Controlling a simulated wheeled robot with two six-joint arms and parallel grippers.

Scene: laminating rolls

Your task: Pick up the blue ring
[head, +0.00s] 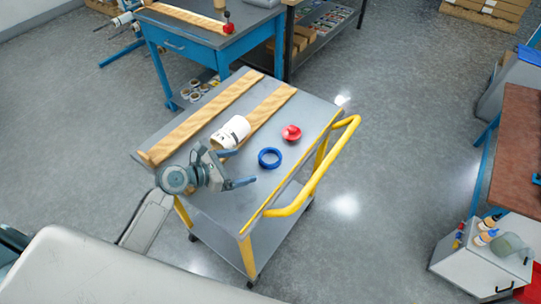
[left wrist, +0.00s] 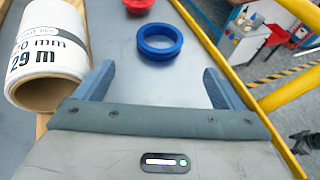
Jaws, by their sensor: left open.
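The blue ring (head: 269,158) lies flat on the grey top of the cart (head: 305,120). In the left wrist view the ring (left wrist: 160,53) is ahead of my left gripper, between the lines of its two fingers, and apart from them. My left gripper (head: 240,168) is open and empty, a short way to the left of the ring in the head view. Its blue fingers (left wrist: 157,85) are spread wide in the left wrist view. My right gripper is in neither view.
A white printed roll (head: 231,132) is close to the left finger. A red object (head: 291,133) lies beyond the ring. Two wooden strips (head: 205,115) lie along the cart's left side. A yellow handle (head: 318,175) rises along the right edge. A blue desk (head: 200,40) stands behind.

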